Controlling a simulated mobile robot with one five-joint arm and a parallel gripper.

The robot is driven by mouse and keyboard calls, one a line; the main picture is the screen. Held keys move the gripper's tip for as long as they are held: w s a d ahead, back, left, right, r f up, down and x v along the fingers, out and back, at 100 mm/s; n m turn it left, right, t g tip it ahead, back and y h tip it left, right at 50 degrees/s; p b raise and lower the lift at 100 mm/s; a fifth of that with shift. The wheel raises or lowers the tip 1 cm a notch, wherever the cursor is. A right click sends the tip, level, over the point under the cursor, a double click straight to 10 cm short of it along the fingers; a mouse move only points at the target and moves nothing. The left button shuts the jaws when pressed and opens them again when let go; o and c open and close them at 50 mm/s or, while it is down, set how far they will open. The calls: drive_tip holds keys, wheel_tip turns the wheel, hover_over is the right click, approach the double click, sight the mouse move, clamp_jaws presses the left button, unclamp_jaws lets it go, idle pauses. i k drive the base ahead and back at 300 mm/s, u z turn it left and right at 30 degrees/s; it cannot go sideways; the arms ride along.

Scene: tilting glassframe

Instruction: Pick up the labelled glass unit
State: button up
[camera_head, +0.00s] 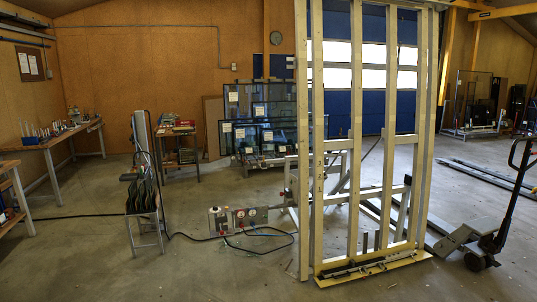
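Several dark glass units (285,112) stand upright together on a rack in the back middle of the room. White labels show on some of them, such as the label on the left pane (233,97) and one on a pane in front (268,136). The label text is too small to read, so I cannot tell which unit the task names. The tall tilting frame (317,150) with pale wooden uprights stands nearer to me and partly hides the glass on the right. My gripper is not in view.
A pallet jack (490,235) stands at the right. A control box (238,218) with cables lies on the floor left of the frame. A narrow stand (145,200) and a workbench (60,138) are at the left. Bare concrete floor lies in front.

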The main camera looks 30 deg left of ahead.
sight(268, 150)
drive_tip(key=u, duration=1.95)
drive_tip(key=i, duration=6.35)
drive_tip(key=z, duration=1.45)
